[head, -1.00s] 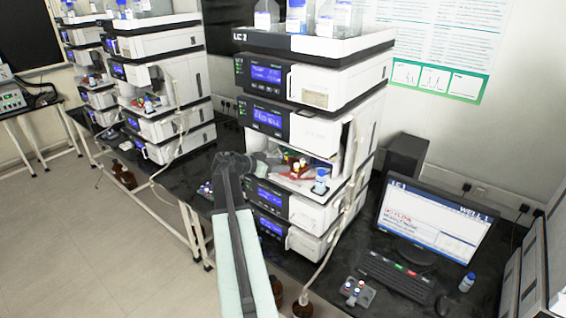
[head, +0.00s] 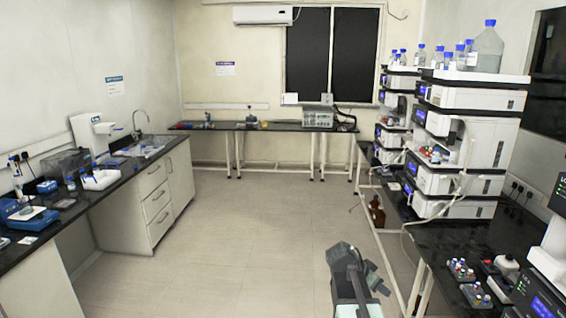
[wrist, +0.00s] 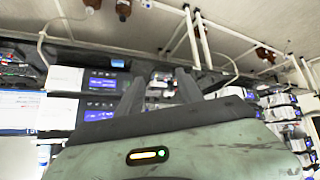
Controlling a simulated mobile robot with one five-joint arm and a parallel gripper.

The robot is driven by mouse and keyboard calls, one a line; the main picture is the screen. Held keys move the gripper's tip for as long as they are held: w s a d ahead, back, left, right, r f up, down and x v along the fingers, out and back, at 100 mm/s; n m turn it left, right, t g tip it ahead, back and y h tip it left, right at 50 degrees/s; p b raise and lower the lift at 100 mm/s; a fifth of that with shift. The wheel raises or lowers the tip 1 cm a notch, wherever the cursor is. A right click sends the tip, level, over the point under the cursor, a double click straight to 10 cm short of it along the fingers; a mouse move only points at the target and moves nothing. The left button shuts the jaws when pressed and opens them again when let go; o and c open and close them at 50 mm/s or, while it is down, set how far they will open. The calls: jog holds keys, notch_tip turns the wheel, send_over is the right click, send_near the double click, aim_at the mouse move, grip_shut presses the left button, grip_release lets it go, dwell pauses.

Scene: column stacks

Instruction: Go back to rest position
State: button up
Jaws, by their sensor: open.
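My arm shows at the bottom of the head view, right of centre, drawn in close to me with its grey upper joint above the floor. My gripper (wrist: 157,82) shows in the wrist view as two dark fingers spread apart. Nothing is held between them. In the head view the fingers are hard to make out against the arm links. The wrist view is upside down, with the stacks low and the floor at the top.
Column stacks (head: 463,130) stand on the right black bench (head: 440,248), with vial racks (head: 461,270) near its front. A white-fronted left bench (head: 155,195) carries lab gear. A brown bottle (head: 376,214) stands on the floor. The tiled floor (head: 220,240) between benches is clear.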

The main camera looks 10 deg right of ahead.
jog(key=s+a+f+n+y, duration=0.2)
jog(key=s+a+f+n, duration=0.1)
jog(key=a, duration=0.6)
jog(key=s+a+f+n+g+y+b, duration=0.1)
jog(key=s+a+f+n+y, duration=0.1)
jog(key=a+n, duration=0.4)
jog(key=s+a+f+n+y+b, duration=0.1)
jog(key=s+a+f+n+y, duration=0.2)
jog(key=a, duration=1)
jog(key=shift+s+f+n+y, duration=0.35)
jog(key=shift+f+n+y, duration=0.35)
jog(key=shift+n, duration=0.4)
